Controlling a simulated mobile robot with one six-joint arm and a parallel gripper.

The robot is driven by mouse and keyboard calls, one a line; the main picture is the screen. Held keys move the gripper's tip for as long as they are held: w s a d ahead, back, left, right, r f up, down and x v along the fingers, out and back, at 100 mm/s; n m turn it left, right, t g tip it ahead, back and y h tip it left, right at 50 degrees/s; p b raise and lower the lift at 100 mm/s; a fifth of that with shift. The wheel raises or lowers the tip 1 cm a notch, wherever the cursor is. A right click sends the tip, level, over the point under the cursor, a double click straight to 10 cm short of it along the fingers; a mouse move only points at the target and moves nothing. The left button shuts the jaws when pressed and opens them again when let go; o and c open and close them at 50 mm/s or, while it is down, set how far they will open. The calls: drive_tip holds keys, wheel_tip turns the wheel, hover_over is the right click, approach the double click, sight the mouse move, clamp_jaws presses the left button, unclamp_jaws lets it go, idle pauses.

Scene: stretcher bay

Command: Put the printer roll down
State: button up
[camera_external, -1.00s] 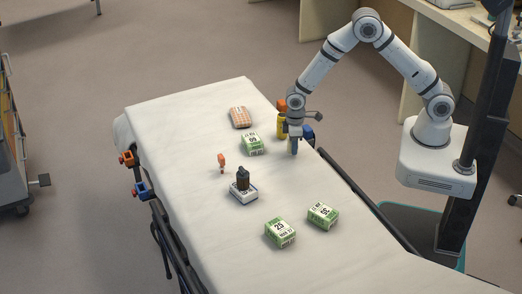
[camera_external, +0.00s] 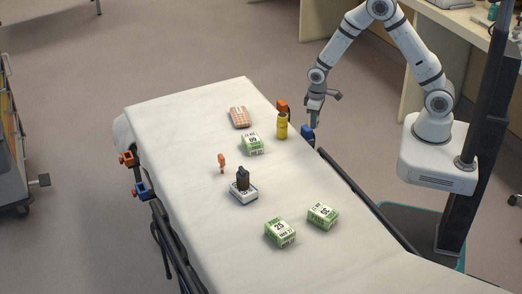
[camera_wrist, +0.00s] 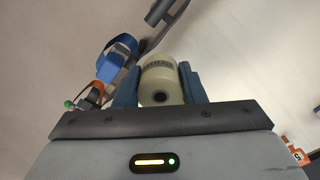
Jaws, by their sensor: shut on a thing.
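The roll is hard to make out in the external view.
A yellow bottle (camera_external: 282,127) stands near the right edge, by an orange clamp (camera_external: 283,106). Green boxes (camera_external: 252,144) (camera_external: 280,233) (camera_external: 323,215), a peach pack (camera_external: 240,117), a small orange item (camera_external: 222,162) and a dark bottle (camera_external: 243,178) on a white box (camera_external: 243,194) occupy the sheet. Bare sheet lies between them.

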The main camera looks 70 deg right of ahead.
sight(293, 154)
idle(0.7)
drive_tip(key=w+a+r+n+b, duration=0.1)
drive_tip(key=w+a+r+n, duration=0.1)
drive_tip(key=a, duration=0.4)
drive_tip(key=w+a+r+n, duration=0.2)
drive_tip(key=w+a, duration=0.1)
drive_tip(key=a, duration=0.3)
drive_tip(key=shift+a+b, duration=0.2)
drive_tip(key=shift+b, duration=0.2)
drive_tip(key=shift+f, duration=4.9)
drive_tip(key=shift+f, duration=0.2)
drive_tip(key=o, duration=1)
